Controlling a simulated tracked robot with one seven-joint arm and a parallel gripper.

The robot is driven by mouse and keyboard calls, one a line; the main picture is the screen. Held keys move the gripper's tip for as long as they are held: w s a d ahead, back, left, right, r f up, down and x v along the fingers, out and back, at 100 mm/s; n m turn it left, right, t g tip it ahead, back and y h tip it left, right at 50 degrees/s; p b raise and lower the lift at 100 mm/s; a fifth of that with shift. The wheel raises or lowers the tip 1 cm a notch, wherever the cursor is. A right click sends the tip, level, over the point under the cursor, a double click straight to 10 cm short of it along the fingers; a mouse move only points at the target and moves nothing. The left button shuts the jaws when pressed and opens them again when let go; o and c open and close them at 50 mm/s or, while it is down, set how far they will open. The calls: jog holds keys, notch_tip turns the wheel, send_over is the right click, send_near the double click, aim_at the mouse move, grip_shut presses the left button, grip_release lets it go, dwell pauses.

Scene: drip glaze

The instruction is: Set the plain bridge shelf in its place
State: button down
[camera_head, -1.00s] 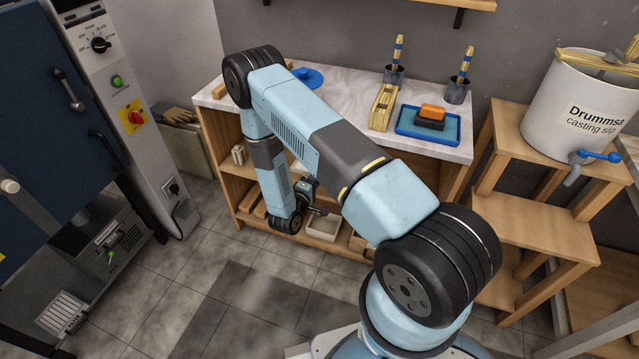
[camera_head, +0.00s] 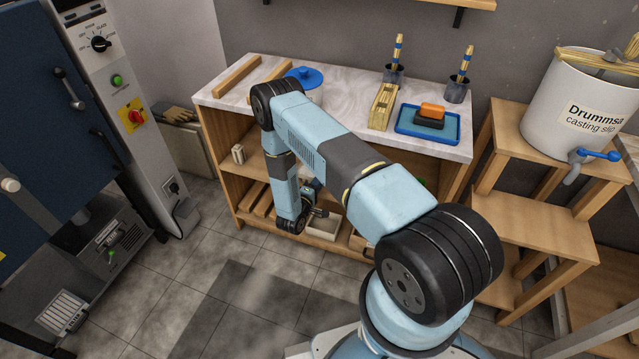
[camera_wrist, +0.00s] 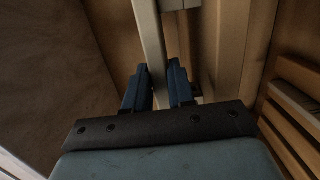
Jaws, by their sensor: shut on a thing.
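In the wrist view, my gripper (camera_wrist: 160,82) has its two dark blue fingers closed on a pale, narrow bar (camera_wrist: 152,45), which runs up between them. I take this bar to be the plain bridge shelf, but only part of it shows and its full shape is hidden. In the head view, the end of my arm reaches down in front of the open wooden cabinet (camera_head: 213,150), at its lower bay.
The marble worktop (camera_head: 340,90) carries wooden strips (camera_head: 237,76), a notched wooden block (camera_head: 383,105) and a blue tray (camera_head: 455,135). A stepped wooden stand (camera_head: 535,215) is at right, a blue kiln (camera_head: 50,120) at left. Tiled floor lies clear in front.

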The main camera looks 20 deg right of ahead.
jog(key=c, duration=1)
grip_release()
jog(key=shift+f, duration=0.1)
jog(key=shift+o, duration=0.2)
jog(key=v, duration=1.2)
jog(key=shift+a, duration=0.1)
